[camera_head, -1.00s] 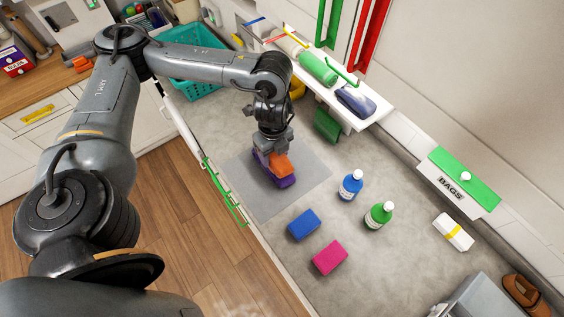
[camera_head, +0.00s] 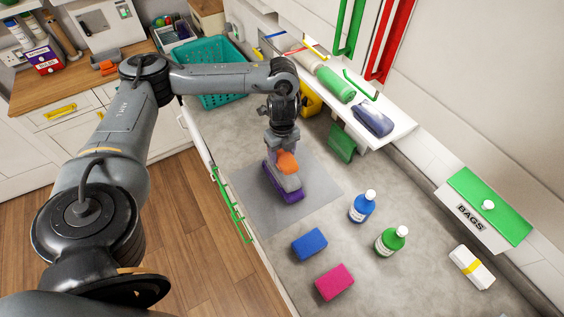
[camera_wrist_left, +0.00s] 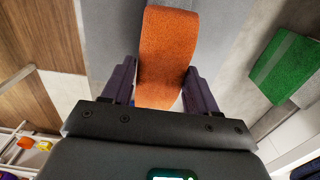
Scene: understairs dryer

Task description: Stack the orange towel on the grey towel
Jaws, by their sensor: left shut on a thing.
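The orange towel (camera_head: 287,162) is between the fingers of my left gripper (camera_head: 284,149), which is shut on it. It also shows in the left wrist view (camera_wrist_left: 166,55), between the two dark purple-tinted fingers. Directly below it in the head view is the grey towel (camera_head: 288,182), lying on a purple towel (camera_head: 290,196). I cannot tell whether the orange towel touches the grey one. The gripper and orange towel hide part of the grey towel. My right gripper is not in view.
The stack stands on a grey mat (camera_head: 245,197). Blue (camera_head: 309,243) and magenta (camera_head: 334,281) folded pieces lie in front. Blue (camera_head: 362,207) and green (camera_head: 390,241) bottles stand to the right. A green block (camera_head: 342,142) and shelf (camera_head: 397,128) are behind, a teal basket (camera_head: 222,97) back left.

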